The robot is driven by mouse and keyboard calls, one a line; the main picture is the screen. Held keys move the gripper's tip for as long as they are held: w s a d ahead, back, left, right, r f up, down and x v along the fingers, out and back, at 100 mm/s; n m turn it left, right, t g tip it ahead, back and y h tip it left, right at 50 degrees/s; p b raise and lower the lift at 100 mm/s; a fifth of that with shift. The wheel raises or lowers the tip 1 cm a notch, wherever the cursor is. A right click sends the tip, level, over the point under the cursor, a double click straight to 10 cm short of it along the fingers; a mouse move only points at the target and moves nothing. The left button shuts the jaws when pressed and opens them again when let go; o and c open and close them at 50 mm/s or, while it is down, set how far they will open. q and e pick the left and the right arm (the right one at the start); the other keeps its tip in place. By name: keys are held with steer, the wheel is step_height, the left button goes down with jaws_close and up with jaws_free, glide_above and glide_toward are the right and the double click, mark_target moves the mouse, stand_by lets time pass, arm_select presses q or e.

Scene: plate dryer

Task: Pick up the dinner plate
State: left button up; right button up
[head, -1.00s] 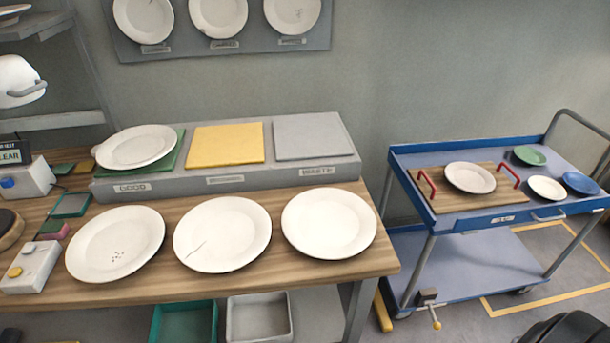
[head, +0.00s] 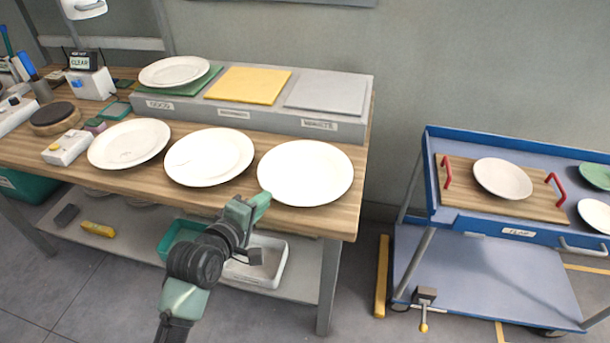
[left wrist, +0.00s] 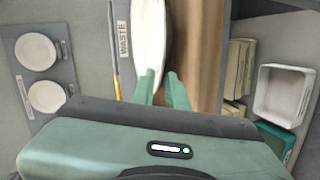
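Three white dinner plates lie in a row on the wooden table: a left one with small dark marks (head: 129,143), a middle one with a thin crack line (head: 209,157), and a right one with no visible marks (head: 306,173). My left gripper (head: 262,199) is at the front left edge of the right plate. In the left wrist view its two fingers (left wrist: 163,88) are apart, with the right plate (left wrist: 149,40) seen edge-on just beyond them. I cannot tell whether they touch it. My right gripper is out of view.
Behind the plates is a raised grey stand (head: 330,125) with green, yellow and grey pads; another plate (head: 174,71) rests on the green pad. A blue cart (head: 440,215) stands to the right with a plate on a wooden tray (head: 470,198). Bins sit on the lower shelf.

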mark_target(272, 191)
arm_select(q)
steer(key=x, duration=0.6)
steer(key=shift+w+a, duration=0.1)
steer(key=shift+a, duration=0.15)
jaws_close()
stand_by(1.0)
steer(key=shift+r, duration=0.1)
